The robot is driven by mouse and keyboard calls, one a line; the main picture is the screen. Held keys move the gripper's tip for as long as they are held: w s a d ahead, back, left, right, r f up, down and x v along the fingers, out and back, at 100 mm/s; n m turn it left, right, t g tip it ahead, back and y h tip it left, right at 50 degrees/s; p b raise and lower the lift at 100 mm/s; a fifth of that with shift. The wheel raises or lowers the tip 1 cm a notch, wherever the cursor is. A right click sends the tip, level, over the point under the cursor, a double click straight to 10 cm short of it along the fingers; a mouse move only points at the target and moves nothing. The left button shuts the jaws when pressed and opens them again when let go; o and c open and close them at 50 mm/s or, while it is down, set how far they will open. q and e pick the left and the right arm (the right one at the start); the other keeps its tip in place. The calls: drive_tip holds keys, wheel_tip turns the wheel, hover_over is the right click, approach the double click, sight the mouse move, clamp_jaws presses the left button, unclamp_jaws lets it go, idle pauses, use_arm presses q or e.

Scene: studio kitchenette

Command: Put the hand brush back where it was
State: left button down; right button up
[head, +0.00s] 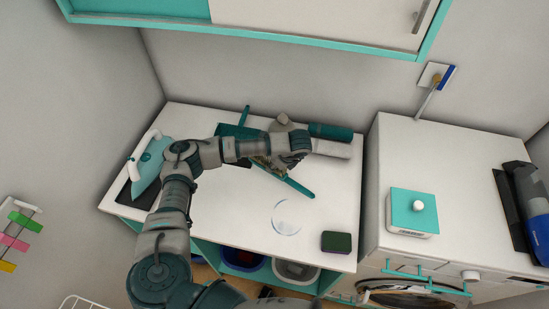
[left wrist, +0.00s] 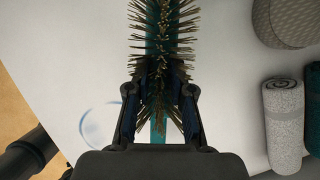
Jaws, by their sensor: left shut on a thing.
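The hand brush has a teal back and handle (head: 299,187) and brownish bristles (left wrist: 165,45). My left gripper (head: 273,165) reaches over the white counter and is shut on the brush; in the left wrist view its fingers (left wrist: 160,115) stand on either side of the bristles and the teal strip. In the head view my wrist hides much of the brush. A flat teal piece (head: 229,130), perhaps a dustpan, lies just behind my forearm, with a teal bar (head: 245,114) above it. I cannot tell whether the brush touches the counter. My right gripper is not in view.
A teal iron (head: 150,165) stands at the counter's left. A teal roll (head: 330,131), a pale roll (head: 332,149) and a grey object (head: 283,122) are at the back.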

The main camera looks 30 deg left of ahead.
use_arm(q)
drive_tip(key=w+f, duration=0.1)
drive_tip(key=w+f+p, duration=0.1)
drive_tip(key=w, duration=0.1)
drive_tip(key=w+a+f+p, duration=0.1)
drive_tip(key=w, duration=0.1)
drive_tip(key=shift+w+f, duration=0.25)
drive_tip(key=shift+a+f, duration=0.2)
drive_tip(key=shift+a, duration=0.2)
drive_tip(key=c, duration=1.1)
unclamp_jaws()
drive_tip(key=shift+a, duration=0.15)
drive_tip(key=shift+o, duration=0.4)
drive_tip(key=shift+d, duration=0.35)
drive_tip(key=shift+d+r, duration=0.25)
drive_tip(key=shift+r, duration=0.1)
drive_tip(key=b+v, duration=0.2)
drive_tip(key=v, duration=0.9)
drive_tip(key=shift+b, duration=0.35)
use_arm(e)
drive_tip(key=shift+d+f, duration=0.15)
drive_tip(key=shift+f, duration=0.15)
